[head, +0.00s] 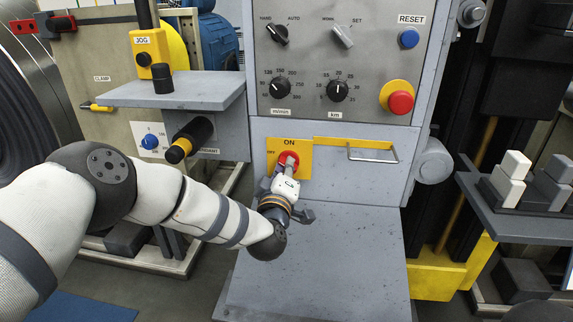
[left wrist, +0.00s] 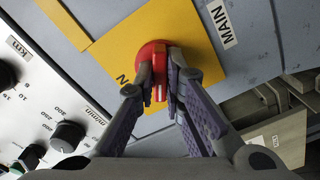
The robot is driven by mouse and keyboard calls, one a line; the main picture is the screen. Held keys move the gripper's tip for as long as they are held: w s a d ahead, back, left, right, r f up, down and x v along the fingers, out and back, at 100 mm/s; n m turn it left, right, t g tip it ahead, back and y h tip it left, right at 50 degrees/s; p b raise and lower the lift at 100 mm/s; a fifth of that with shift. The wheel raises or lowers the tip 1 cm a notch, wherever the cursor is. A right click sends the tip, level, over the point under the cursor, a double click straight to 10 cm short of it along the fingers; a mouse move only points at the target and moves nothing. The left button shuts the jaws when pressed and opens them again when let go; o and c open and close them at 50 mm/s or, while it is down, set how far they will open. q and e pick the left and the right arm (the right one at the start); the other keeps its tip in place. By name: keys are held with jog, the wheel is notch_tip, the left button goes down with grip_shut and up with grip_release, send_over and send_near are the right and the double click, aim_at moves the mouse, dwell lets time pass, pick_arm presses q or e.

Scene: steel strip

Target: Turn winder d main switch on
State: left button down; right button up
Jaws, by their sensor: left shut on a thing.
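The main switch is a red round knob (head: 289,157) on a yellow plate (head: 304,147) marked ON at its top, with OFF at its left. In the left wrist view the red knob (left wrist: 151,52) sits on the yellow plate (left wrist: 190,28), with a MAIN label beside it. My left gripper (head: 287,169) reaches in from below and is shut on the knob's raised grip. In the left wrist view my left gripper's fingers (left wrist: 160,83) lie on both sides of that grip. The fingers partly hide the grip and the ON lettering. My right gripper is not in view.
Above is a grey panel (head: 360,65) with selector knobs, dials, a blue RESET button (head: 408,38) and a red stop button (head: 400,102). A metal handle (head: 373,158) stands right of the switch. A grey shelf (head: 180,92) juts out at left. A sloped grey plate (head: 340,260) lies below.

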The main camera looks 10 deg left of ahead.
pick_arm(q)
jog(key=m+p, duration=0.2)
jog(key=m, duration=0.9)
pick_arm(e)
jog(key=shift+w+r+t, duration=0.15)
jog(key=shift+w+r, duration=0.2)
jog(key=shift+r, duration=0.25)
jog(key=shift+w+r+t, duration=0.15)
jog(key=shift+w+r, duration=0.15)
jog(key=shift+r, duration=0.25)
pick_arm(q)
jog(key=shift+m, duration=0.4)
jog(key=c, duration=1.7)
grip_release()
jog(key=s, duration=1.2)
